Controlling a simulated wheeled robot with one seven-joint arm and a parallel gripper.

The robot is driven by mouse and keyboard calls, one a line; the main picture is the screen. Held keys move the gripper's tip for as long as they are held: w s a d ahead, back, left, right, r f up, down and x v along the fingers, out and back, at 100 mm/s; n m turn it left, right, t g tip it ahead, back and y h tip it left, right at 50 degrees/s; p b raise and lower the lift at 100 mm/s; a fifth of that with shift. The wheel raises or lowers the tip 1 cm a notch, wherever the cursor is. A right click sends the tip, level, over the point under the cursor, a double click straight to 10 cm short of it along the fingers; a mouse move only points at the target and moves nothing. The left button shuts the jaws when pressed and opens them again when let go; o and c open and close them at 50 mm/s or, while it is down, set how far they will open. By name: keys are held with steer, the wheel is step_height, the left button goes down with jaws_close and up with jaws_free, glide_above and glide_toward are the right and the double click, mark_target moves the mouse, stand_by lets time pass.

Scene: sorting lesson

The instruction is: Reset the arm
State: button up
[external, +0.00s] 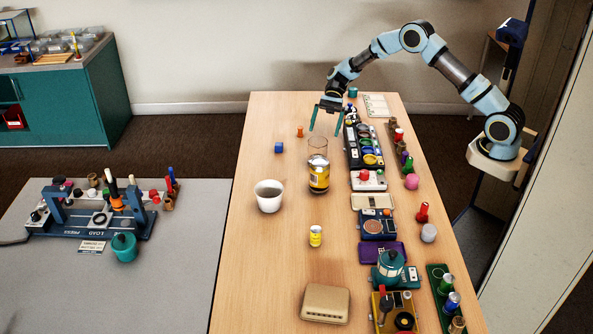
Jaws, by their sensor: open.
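My gripper (324,121) is open and points down above the far part of the wooden table (270,240). Nothing shows between its fingers. My arm arches from its base at the right over the far end of the table. A yellow-labelled jar (318,177) stands directly in front of that container. A small orange piece (300,132) and a blue cube (279,148) lie to the left of the gripper.
A white cup (268,197), a small yellow can (316,236) and a beige box (325,303) stand nearer the camera. A black tray (352,155) and several devices line the table's right side. The table's left strip is mostly clear. A grey table (180,290) stands at left.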

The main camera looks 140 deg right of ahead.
steer(key=w+a+r+n+g+p, duration=0.1)
steer(key=w+a+n+g, duration=0.25)
steer(key=a, duration=0.55)
steer(key=w+a+r+n+g+p, duration=0.1)
steer(key=w+a+r+n+g, duration=0.2)
steer(key=a, duration=0.5)
steer(key=w+a+n+g+p, duration=0.1)
steer(key=w+a+n+g, duration=0.15)
steer(key=a+n, duration=0.45)
steer(key=s+a+r+n+h, duration=0.1)
steer(key=s+a+n+h, duration=0.1)
steer(key=a+n, duration=0.3)
steer(key=s+a+r+n+h+p, duration=0.1)
steer(key=a+n, duration=0.4)
steer(key=a, duration=0.7)
steer(key=s+a+r+n+h+p, duration=0.1)
steer(key=s+a+r+n+h, duration=0.1)
steer(key=a, duration=0.6)
steer(key=s+n+h, duration=0.1)
steer(key=s+n, duration=0.1)
steer(key=n, duration=0.1)
steer(key=shift+s+a+r+g, duration=0.2)
steer(key=shift+a+r+g, duration=0.1)
steer(key=shift+r, duration=0.1)
